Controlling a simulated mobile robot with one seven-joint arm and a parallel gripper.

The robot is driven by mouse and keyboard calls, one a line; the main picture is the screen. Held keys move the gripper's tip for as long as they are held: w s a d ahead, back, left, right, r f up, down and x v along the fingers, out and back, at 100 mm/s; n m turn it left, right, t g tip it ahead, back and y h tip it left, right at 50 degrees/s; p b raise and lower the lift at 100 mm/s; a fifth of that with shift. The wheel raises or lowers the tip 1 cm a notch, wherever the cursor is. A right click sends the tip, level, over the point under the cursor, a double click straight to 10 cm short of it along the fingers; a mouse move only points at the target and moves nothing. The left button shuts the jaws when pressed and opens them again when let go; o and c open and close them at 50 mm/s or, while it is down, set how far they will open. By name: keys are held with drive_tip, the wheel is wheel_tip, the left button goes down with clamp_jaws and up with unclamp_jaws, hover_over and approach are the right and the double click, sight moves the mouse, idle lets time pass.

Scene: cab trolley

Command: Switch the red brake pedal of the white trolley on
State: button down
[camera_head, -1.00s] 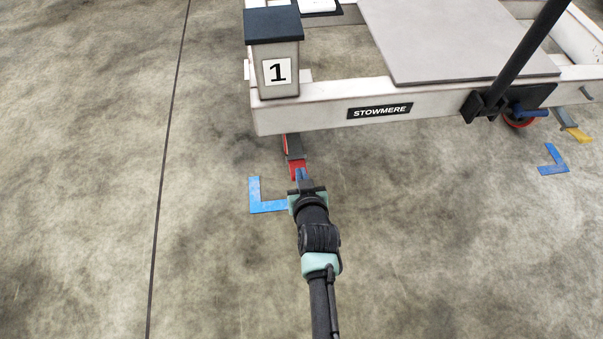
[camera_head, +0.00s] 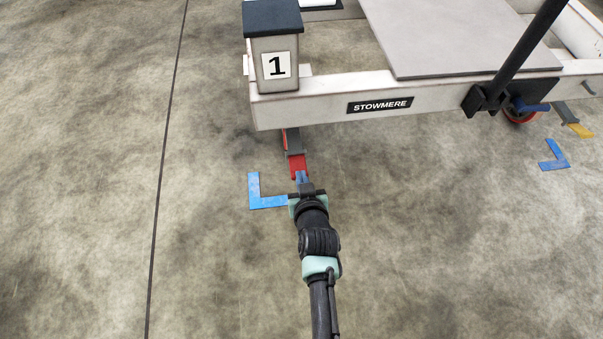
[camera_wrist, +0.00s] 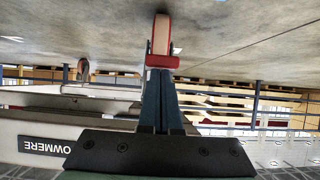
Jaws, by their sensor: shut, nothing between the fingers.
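The white trolley (camera_head: 330,108) stands at the top, with a "1" post at its left corner and a STOWMERE label on its front beam. The red brake pedal (camera_head: 297,164) sticks out towards me from under the beam, below that post. My gripper (camera_head: 301,174) is shut and empty, its blue fingertips at the pedal's near end. In the wrist view, the red pedal (camera_wrist: 162,61) lies just past the tips of the shut fingers (camera_wrist: 160,75). I cannot tell whether they touch. The pedal's far part is partly hidden under the trolley.
A yellow pedal (camera_head: 579,130) and a red wheel (camera_head: 519,117) show under the trolley's right side. Blue corner marks (camera_head: 256,195) lie on the floor. A black handle bar (camera_head: 525,50) rises at the right. The concrete floor around my arm is clear.

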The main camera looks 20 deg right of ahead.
drive_tip(key=shift+s+a+f+b, duration=0.15)
drive_tip(key=shift+f+b, duration=0.5)
drive_tip(key=shift+f, duration=0.35)
drive_tip(key=shift+s+d+f+b, duration=0.15)
drive_tip(key=shift+f+b, duration=0.45)
drive_tip(key=shift+f, duration=0.4)
drive_tip(key=shift+a+f, duration=0.1)
drive_tip(key=shift+f, duration=0.05)
drive_tip(key=shift+w, duration=0.1)
drive_tip(key=s+f+p+v, duration=0.1)
drive_tip(key=f+p+v, duration=0.1)
drive_tip(key=p+v, duration=0.4)
drive_tip(key=v, duration=0.5)
drive_tip(key=shift+s+a, duration=0.25)
drive_tip(key=shift+s, duration=0.15)
